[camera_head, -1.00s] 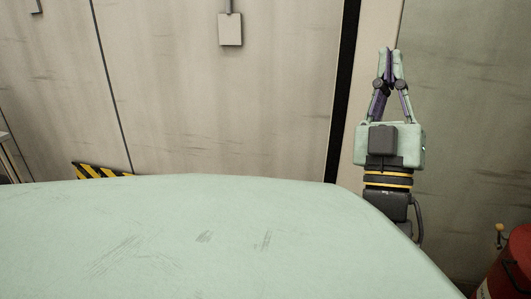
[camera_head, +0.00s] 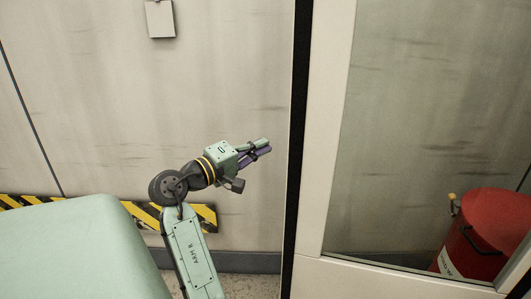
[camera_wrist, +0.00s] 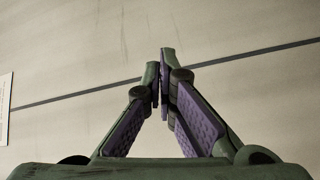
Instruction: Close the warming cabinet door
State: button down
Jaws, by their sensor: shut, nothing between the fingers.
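A cream-framed door (camera_head: 325,130) with a large glass pane and a black strip along its left edge fills the right of the head view. I take it to be the warming cabinet door; its hinge and handle are not in view, and I cannot tell how far open it stands. My gripper (camera_head: 266,146) points right, just left of the black strip in the picture. Contact with the door is not visible. In the wrist view my gripper (camera_wrist: 160,62) has its fingertips together, with nothing between them, before a pale wall panel.
A red drum (camera_head: 490,230) with a black handle shows in the glass area at the right. A pale wall (camera_head: 120,110) with a small hanging plate (camera_head: 160,19) stands behind my arm. Black-and-yellow striping (camera_head: 205,216) runs low along it. Some floor (camera_head: 250,287) shows below.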

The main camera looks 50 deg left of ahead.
jog(key=s+d+f+g+h, duration=0.1)
jog(key=s+d+f+h, duration=0.1)
jog(key=s+f+h, duration=0.35)
jog(key=w+d+p, duration=0.1)
jog(key=w+d, duration=0.4)
jog(key=shift+w+d+r+m+h, duration=0.25)
jog(key=shift+d+r+m+h, duration=0.05)
jog(key=shift+r+m+h, duration=0.1)
jog(key=shift+s, duration=0.1)
